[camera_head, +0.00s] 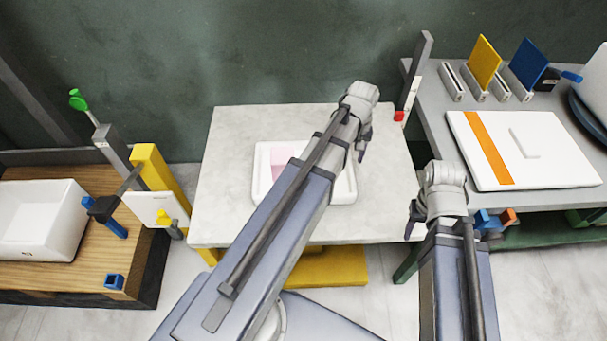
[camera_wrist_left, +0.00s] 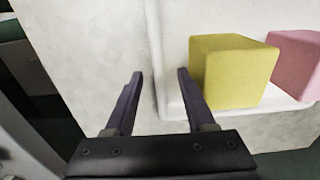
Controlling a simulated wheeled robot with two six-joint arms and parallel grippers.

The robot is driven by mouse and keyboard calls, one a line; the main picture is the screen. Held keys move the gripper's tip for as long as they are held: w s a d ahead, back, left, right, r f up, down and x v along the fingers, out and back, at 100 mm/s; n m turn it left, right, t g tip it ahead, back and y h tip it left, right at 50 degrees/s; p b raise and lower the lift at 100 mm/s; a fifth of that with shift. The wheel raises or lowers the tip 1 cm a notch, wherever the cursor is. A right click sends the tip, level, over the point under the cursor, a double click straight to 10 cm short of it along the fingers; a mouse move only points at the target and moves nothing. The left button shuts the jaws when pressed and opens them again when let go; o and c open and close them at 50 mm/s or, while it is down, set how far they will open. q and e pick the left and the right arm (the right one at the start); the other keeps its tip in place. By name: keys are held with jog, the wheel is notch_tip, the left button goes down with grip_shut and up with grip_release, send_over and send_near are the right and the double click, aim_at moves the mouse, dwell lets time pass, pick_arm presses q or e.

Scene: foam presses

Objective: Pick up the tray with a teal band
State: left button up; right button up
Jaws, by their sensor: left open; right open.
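A white tray (camera_head: 262,170) lies on the middle table, partly hidden behind my left arm. No teal band shows on its visible parts. A pink block (camera_head: 281,161) lies in it. In the left wrist view the tray's rim (camera_wrist_left: 153,50) shows with a yellow block (camera_wrist_left: 228,72) and the pink block (camera_wrist_left: 295,62) inside. My left gripper (camera_wrist_left: 161,74) is open and empty, with its fingers on either side of the rim's line in that view; I cannot tell the height gap. My right gripper (camera_head: 440,218) is open at the right table's front left corner, apart from the tray.
The middle table (camera_head: 225,130) has bare room around the tray. The right table holds a white panel with an orange band (camera_head: 485,145), a yellow plate (camera_head: 484,60) and a blue plate (camera_head: 527,62). A white bin (camera_head: 40,218) and a yellow post (camera_head: 160,175) stand left.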

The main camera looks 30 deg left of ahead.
aim_at(350, 166)
pick_arm(q)
jog(key=f+b, duration=0.4)
jog(key=shift+d+f, duration=0.2)
jog(key=shift+f, duration=0.15)
jog(key=shift+r, duration=0.1)
jog(key=shift+c, duration=0.2)
grip_shut()
